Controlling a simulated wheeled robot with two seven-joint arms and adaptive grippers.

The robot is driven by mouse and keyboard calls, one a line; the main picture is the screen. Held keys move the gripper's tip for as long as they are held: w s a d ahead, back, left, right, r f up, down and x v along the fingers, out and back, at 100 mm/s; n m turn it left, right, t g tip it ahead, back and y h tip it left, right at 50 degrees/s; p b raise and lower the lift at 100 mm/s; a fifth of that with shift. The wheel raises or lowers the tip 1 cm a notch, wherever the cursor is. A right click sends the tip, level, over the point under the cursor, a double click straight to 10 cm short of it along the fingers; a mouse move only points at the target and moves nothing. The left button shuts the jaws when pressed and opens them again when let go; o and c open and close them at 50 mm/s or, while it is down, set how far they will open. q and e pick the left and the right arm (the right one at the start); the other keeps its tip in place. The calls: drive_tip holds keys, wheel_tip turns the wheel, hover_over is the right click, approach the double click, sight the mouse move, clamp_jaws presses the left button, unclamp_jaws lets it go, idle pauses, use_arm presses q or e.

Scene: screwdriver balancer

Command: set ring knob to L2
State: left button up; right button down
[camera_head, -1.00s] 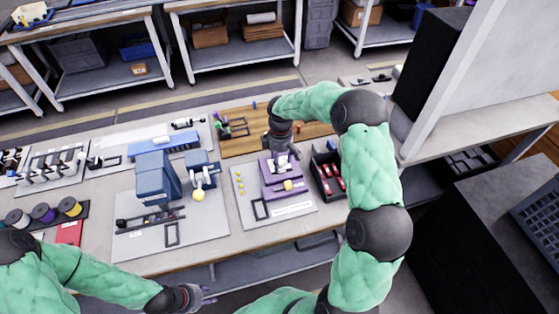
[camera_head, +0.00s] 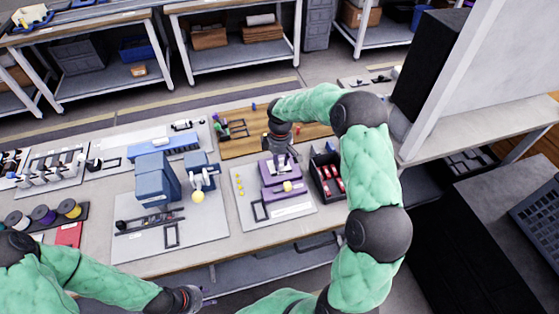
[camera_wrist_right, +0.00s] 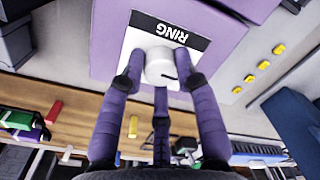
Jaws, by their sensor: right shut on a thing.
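The ring knob (camera_wrist_right: 160,68) is a white round knob with a dark mark near its edge, on a plate labelled RING (camera_wrist_right: 185,38) in the right wrist view. The plate sits on the purple unit (camera_head: 271,180), which stands on a grey board (camera_head: 242,200). My right gripper (camera_wrist_right: 160,78) has its purple fingers closed around the knob. In the head view my right gripper (camera_head: 281,157) is over the back of the purple unit. The L2 mark cannot be made out. My left gripper (camera_head: 203,299) is low at the front, away from the unit, and its fingers are too small to judge.
A dark bin with red parts (camera_head: 318,190) stands close to the right of the purple unit. A blue machine (camera_head: 150,184) stands to the left. Several yellow buttons (camera_wrist_right: 264,65) lie beside the unit. A wooden board (camera_head: 235,148) is behind.

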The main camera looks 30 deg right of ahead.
sight(281, 162)
drive_tip(key=m+p, duration=0.1)
drive_tip(key=m, duration=0.4)
drive_tip(key=shift+w, duration=0.1)
drive_tip(key=m, duration=0.6)
drive_tip(key=shift+r+t, duration=0.1)
drive_tip(key=shift+t, duration=0.2)
idle(0.4)
drive_tip(key=c, duration=1)
unclamp_jaws()
drive_tip(key=shift+o, duration=0.5)
drive_tip(key=shift+w, duration=0.1)
wheel_tip(281, 162, up, 12)
drive_tip(key=shift+s+d, duration=0.2)
drive_tip(key=shift+d, duration=0.1)
